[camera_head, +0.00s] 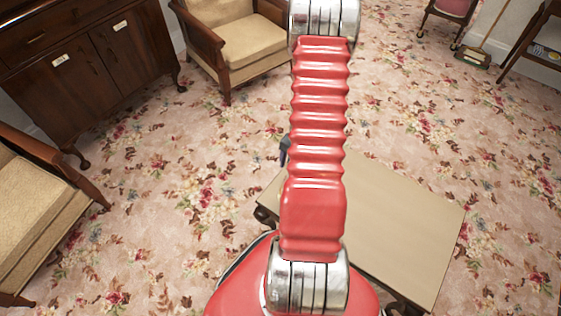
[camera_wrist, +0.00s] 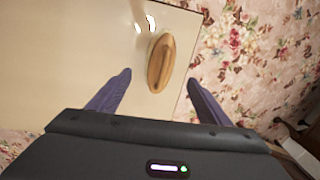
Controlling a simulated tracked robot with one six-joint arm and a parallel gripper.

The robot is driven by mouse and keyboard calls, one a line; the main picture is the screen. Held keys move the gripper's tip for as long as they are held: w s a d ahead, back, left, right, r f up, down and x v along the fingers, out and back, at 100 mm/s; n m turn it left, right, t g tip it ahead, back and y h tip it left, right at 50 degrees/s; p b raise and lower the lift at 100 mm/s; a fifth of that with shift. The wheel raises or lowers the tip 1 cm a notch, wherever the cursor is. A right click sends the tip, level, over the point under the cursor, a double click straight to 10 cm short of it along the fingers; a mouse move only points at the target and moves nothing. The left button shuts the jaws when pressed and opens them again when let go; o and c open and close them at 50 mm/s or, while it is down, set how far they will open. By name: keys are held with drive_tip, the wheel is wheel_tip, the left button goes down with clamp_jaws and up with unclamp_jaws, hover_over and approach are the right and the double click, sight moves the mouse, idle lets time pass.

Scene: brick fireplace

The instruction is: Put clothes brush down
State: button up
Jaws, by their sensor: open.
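The clothes brush (camera_wrist: 160,62) shows in the wrist view as an oval piece of light and dark striped wood. It appears to lie on the tan table top (camera_wrist: 90,60), near the table's edge. My gripper (camera_wrist: 160,85) has its two purple fingers spread wide and empty. The brush is beyond the fingertips, roughly between their lines, and no finger touches it. In the head view the table (camera_head: 400,220) is partly behind my red arm. The brush is hidden there, and only a small dark purple piece of my gripper (camera_head: 283,150) shows beside the arm.
A wooden armchair (camera_head: 235,40) stands at the back, and another armchair (camera_head: 35,220) is at the left. A dark wooden cabinet (camera_head: 85,60) fills the upper left. Floral carpet (camera_head: 440,110) is open around the table. A broom (camera_head: 475,55) stands at the upper right.

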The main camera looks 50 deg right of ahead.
drive_tip(key=w+a+r+n+t, duration=0.1)
drive_tip(key=w+a+r+n, duration=0.3)
drive_tip(key=r, duration=0.5)
drive_tip(key=w+a+r+n, duration=0.1)
drive_tip(key=w+a+r, duration=0.2)
drive_tip(key=a+r, duration=0.5)
drive_tip(key=w+a+r+n+t, duration=0.1)
drive_tip(key=w+a+r+n, duration=0.25)
drive_tip(key=r, duration=0.55)
drive_tip(key=s+a+r+n+t, duration=0.1)
drive_tip(key=s+a+r+n, duration=0.3)
drive_tip(key=a+r, duration=0.4)
drive_tip(key=s+a+r+n+t, duration=0.1)
drive_tip(key=s+a+r+n, duration=0.2)
drive_tip(key=s+a+r, duration=0.4)
drive_tip(key=a+r, duration=0.2)
drive_tip(key=a, duration=0.2)
drive_tip(key=shift+s+a+r+n+t, duration=0.2)
drive_tip(key=shift+a+r+n+t, duration=0.1)
drive_tip(key=shift+n, duration=0.05)
drive_tip(key=shift+c, duration=0.2)
